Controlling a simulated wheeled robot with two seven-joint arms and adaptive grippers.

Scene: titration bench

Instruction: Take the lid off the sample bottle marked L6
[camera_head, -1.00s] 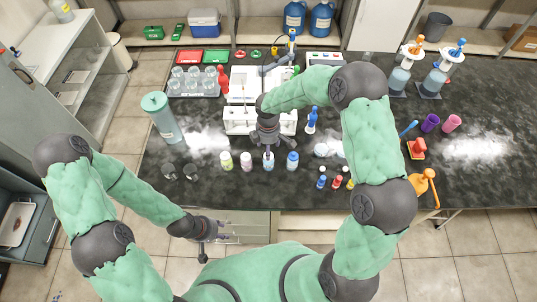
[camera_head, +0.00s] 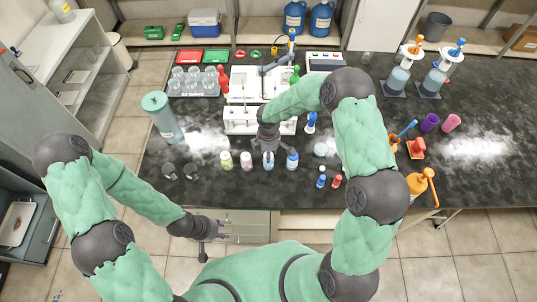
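Four-sided small sample bottles stand in a row near the bench's front edge: a yellow-green one (camera_head: 226,160), a pink one (camera_head: 246,162), a pale blue one (camera_head: 268,165) and one with a blue cap (camera_head: 292,161). Their labels are too small to read, so I cannot tell which is L6. My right gripper (camera_head: 268,154) points down at the pale blue bottle, its fingers at the bottle's top; whether they grip the lid is not clear. My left gripper (camera_head: 222,229) is open and empty, in front of the bench and below its edge.
A white rack (camera_head: 240,127) stands just behind the bottles. A tall teal-lidded container (camera_head: 163,118) is to the left. Small blue (camera_head: 321,181) and red-capped vials (camera_head: 337,181) stand to the right, close to my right arm.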

